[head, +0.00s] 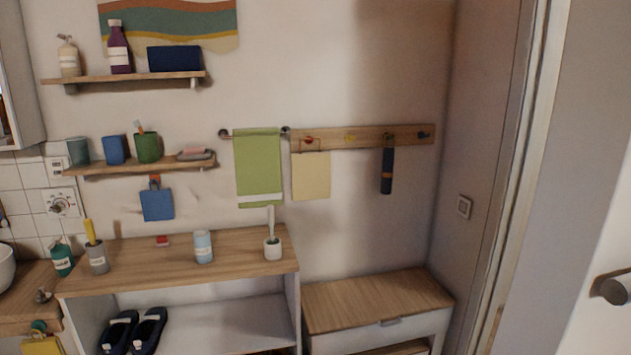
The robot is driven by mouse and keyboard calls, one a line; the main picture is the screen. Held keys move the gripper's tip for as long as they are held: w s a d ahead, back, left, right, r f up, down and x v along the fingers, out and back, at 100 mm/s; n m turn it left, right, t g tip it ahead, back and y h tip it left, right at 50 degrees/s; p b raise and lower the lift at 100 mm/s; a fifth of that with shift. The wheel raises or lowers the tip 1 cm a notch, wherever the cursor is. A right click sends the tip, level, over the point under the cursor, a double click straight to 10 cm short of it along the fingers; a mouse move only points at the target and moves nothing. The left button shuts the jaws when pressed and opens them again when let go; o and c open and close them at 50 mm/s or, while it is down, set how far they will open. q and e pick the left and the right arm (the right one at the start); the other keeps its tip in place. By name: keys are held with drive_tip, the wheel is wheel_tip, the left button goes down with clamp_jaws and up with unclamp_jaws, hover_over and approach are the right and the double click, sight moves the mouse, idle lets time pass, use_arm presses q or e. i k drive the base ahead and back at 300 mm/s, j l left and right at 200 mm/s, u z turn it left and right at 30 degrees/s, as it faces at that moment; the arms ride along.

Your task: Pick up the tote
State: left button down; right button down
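A cream, flat, bag-like item (310,178) hangs from the wooden hook rail (362,137) on the back wall, near the rail's left end. Thin straps or a loop show above it by a red knob. It looks like the tote, though its details are small. It hangs just right of a green towel (258,165). Neither of my grippers shows in the head view.
A wooden-topped shelf unit (150,275) stands below on the left, with a blue cup (203,246), a white brush holder (272,248) and bottles on it. A lower wooden-topped cabinet (375,300) has a clear top. A dark hanging item (387,170) is on the rail. A door frame borders the right.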

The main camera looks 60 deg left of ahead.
sight(310, 172)
drive_tip(key=u, duration=1.95)
drive_tip(key=i+j, duration=0.2)
drive_tip(key=j, duration=0.2)
drive_tip(key=i+j, duration=0.15)
drive_tip(key=j, duration=0.25)
drive_tip(key=i+j+u, duration=0.1)
drive_tip(key=j, duration=0.3)
drive_tip(key=i+l+u, duration=0.1)
drive_tip(key=i, duration=0.35)
drive_tip(key=i+l+u, duration=0.1)
drive_tip(key=i, duration=0.35)
drive_tip(key=i+l, duration=0.05)
